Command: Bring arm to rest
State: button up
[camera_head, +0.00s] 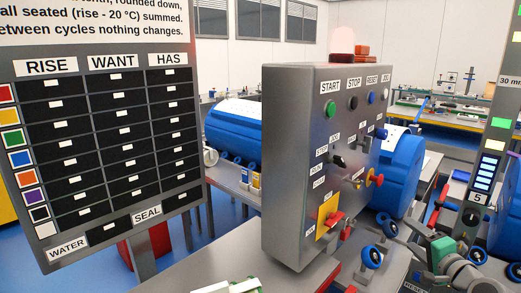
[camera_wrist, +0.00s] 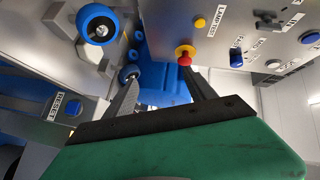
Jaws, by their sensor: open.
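My gripper (camera_wrist: 160,76) shows in the wrist view, with two dark fingers spread apart beyond its green body. I see nothing held between the fingers. A red knob on a yellow ring (camera_wrist: 184,54) on the grey control box shows close to the tip of the right finger in that view; I cannot tell the exact gap. The same kind of red knob (camera_head: 376,180) is on the box's right side in the head view. At the lower right of the head view are green and grey jointed parts; I cannot make out the fingers there.
The grey control box (camera_head: 290,150) stands mid-view with buttons, switches and a red handle. Blue handwheels (camera_head: 370,257) stand low beside it. Blue tanks (camera_head: 233,128) lie behind. A label board (camera_head: 105,150) fills the left. A level column (camera_head: 487,165) stands right.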

jog(key=s+f+n+g, duration=0.2)
jog(key=s+f+g, duration=0.25)
jog(key=f, duration=0.45)
jog(key=s+f+n+g, duration=0.2)
jog(key=s+f+g, duration=0.3)
jog(key=f, duration=0.5)
jog(key=s+a+f+n+g, duration=0.1)
jog(key=s+a+g, duration=0.1)
jog(key=s, duration=0.5)
jog(key=s+a+f+g, duration=0.2)
jog(key=s, duration=0.4)
jog(key=s+a+r+n+g+p, duration=0.2)
jog(key=s+a+r+g, duration=0.15)
jog(key=s+a, duration=0.2)
jog(key=w+a+r+n+t+p, duration=0.2)
jog(key=w+a+r+n, duration=0.1)
jog(key=a+r, duration=0.3)
jog(key=w+a+r+n+t+h+p, duration=0.1)
jog(key=w+a+r+n+t+p, duration=0.1)
jog(key=a+r, duration=0.5)
jog(key=w+a+n, duration=0.1)
jog(key=a+n, duration=0.1)
jog(key=a, duration=0.1)
jog(key=shift+w+a, duration=0.3)
jog(key=shift+a, duration=0.05)
jog(key=shift+r, duration=0.1)
